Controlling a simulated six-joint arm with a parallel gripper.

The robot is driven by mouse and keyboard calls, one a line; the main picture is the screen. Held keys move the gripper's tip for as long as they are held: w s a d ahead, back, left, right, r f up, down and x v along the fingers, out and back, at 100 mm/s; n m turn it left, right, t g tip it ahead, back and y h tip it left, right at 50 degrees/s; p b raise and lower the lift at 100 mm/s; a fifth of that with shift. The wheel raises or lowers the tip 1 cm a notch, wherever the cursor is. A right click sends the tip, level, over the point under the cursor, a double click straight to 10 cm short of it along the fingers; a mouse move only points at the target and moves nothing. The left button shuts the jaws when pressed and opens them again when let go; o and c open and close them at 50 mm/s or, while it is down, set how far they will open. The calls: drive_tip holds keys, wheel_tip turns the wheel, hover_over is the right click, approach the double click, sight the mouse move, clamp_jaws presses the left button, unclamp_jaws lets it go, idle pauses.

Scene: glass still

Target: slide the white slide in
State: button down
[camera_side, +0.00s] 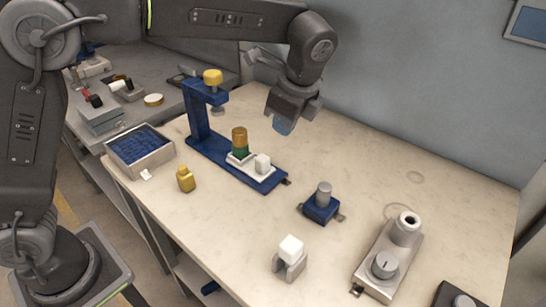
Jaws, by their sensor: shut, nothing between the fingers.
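The white slide (249,167) lies on the long base of a blue stand (197,112). A white block (262,161) stands up at the slide's right end. A cylinder, amber above and green below (239,141), stands at its left end. The stand's upright and overhanging arm, with a yellow knob (212,76) on top, are at the left end of the base, to the left of the slide and cylinder. My gripper (282,127) points down, above and apart from the slide, to the upper right of it in the picture. Its fingers are shut and empty.
A small yellow bottle (186,180) and a blue-filled tray (140,146) are at the left. A blue block with a grey knob (321,206), a white cube in a grey holder (290,249) and a grey device (388,263) stand at front right. The table's back right is clear.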

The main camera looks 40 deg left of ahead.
sight(244, 151)
drive_tip(key=f, duration=0.4)
drive_tip(key=w+f+m, duration=0.1)
drive_tip(key=f, duration=0.3)
drive_tip(key=w+f+m+y, duration=0.1)
drive_tip(key=f, duration=0.2)
drive_tip(key=shift+a+f, duration=0.15)
drive_tip(key=shift+f, duration=0.25)
drive_tip(key=a, duration=0.3)
drive_tip(key=shift+f, duration=0.35)
drive_tip(key=shift+a, duration=0.65)
drive_tip(key=a, duration=0.8)
